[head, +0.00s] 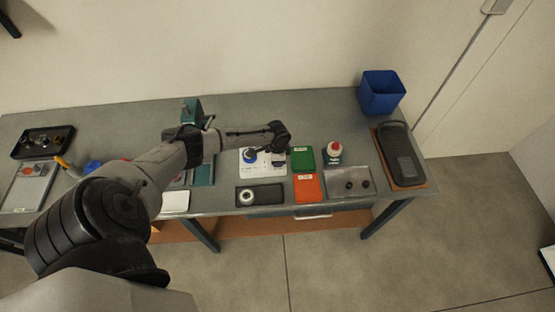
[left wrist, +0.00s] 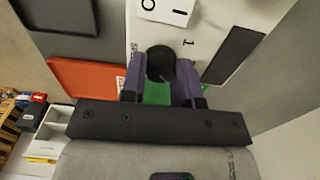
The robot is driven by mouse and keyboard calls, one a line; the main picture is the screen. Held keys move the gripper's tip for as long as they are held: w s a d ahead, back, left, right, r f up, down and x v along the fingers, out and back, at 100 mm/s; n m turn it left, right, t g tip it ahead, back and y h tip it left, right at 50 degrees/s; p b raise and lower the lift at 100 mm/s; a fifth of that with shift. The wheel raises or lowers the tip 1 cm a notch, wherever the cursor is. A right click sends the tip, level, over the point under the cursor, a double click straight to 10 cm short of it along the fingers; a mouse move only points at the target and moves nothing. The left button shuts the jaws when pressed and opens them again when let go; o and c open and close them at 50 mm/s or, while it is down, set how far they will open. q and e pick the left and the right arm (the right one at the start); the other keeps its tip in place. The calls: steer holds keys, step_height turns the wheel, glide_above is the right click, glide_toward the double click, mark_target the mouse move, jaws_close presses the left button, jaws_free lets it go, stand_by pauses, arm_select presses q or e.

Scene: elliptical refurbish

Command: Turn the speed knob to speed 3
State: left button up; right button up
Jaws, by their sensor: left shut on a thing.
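In the left wrist view the black speed knob (left wrist: 160,60) stands on a white control panel (left wrist: 145,30). The fingers of my left gripper (left wrist: 160,85) are on either side of the knob and shut on it. A printed "1" shows to the right of the knob, and a white switch marked "O" and "I" (left wrist: 168,10) is above it. I cannot read which number the knob points at. In the head view my left gripper (head: 279,143) is over the white panel (head: 250,168) on the table and hides the knob. My right gripper is not in view.
A green tray (head: 302,157), an orange tray (head: 307,188) and a red-capped bottle (head: 334,152) stand just right of the panel. A dark tray (head: 268,195) lies in front of it. A blue bin (head: 381,92) and a black device (head: 402,158) are at the table's right end.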

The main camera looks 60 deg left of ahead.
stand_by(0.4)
arm_select(q)
steer(key=o, duration=0.9)
step_height(320, 180, up, 14)
steer(key=shift+f, duration=0.1)
stand_by(0.8)
